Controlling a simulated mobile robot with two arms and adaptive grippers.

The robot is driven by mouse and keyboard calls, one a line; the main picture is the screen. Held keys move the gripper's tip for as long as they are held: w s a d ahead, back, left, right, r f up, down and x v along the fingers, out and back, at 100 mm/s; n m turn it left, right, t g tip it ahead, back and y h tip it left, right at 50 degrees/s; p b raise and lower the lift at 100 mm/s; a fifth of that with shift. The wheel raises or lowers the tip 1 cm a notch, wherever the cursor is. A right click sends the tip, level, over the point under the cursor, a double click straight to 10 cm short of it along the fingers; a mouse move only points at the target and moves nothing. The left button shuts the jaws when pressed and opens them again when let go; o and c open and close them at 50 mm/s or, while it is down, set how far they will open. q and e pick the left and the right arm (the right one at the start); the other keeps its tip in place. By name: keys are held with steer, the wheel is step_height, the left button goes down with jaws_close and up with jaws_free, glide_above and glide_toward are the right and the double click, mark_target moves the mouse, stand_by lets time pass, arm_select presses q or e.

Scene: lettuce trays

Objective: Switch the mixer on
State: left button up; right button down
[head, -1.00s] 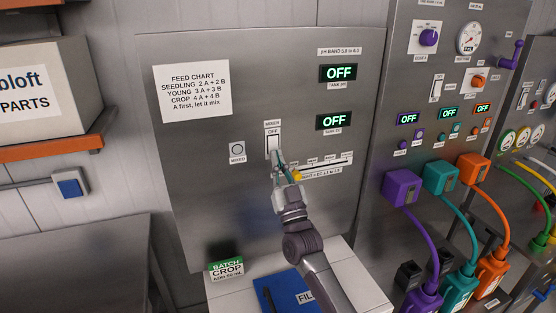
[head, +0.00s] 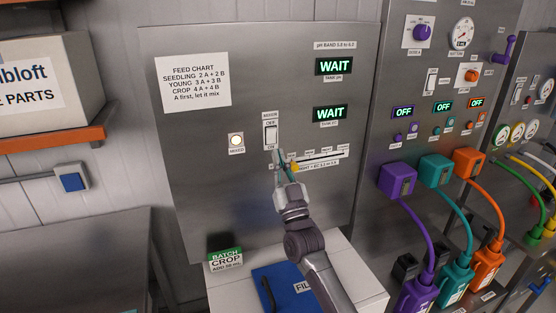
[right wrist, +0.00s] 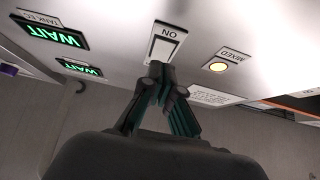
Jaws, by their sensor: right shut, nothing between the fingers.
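The mixer switch (head: 270,135) is a white rocker on the steel panel, with a label above it and the words OFF and ON on it. The MIXED lamp (head: 236,141) is lit pale yellow. The tank pH display (head: 334,66) and the tank EC display (head: 331,114) read WAIT in green. My left gripper is not in view.
A feed chart (head: 193,82) is on the panel's left. A slider scale (head: 318,158) lies right of my gripper. Purple, teal and orange plugs (head: 397,179) with cables stand at right. A white ledge (head: 346,266) holds a blue folder (head: 287,290) below my arm.

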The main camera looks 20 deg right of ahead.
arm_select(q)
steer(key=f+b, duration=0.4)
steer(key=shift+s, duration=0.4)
arm_select(e)
steer(key=w+f+v, duration=0.1)
steer(key=v, duration=0.9)
steer(key=shift+w+f, duration=0.2)
steer(key=shift+f, duration=0.15)
